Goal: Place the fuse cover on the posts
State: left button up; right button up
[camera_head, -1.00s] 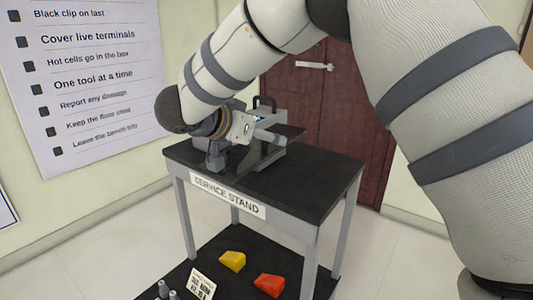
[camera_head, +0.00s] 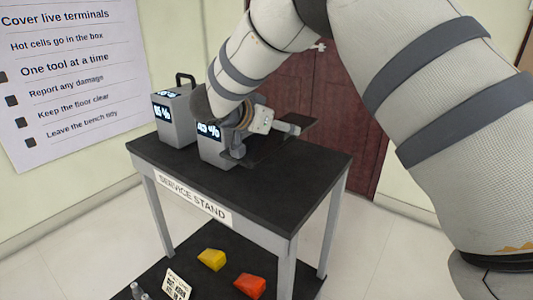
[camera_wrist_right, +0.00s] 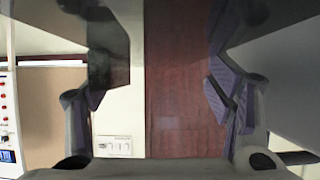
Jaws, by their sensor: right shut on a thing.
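My right gripper (camera_head: 266,138) is above the back of the service stand, seen side-on. It is shut on a thin dark flat plate, which I take to be the fuse cover (camera_head: 274,151). The plate is held tilted above the stand top, apart from it as far as I can see. No posts can be made out with certainty. My left gripper is not in view.
The service stand (camera_head: 260,205) has a clear black top at the front. Two grey battery boxes with percentage displays stand at its back: one on the left (camera_head: 176,125), one beside my gripper (camera_head: 212,150). Yellow (camera_head: 212,259) and red (camera_head: 250,285) blocks lie on the lower shelf.

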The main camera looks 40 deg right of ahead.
aim_at(275, 166)
notch_tip(275, 166, down, 8)
jog(key=shift+f, duration=0.1)
jog(key=o, duration=1.4)
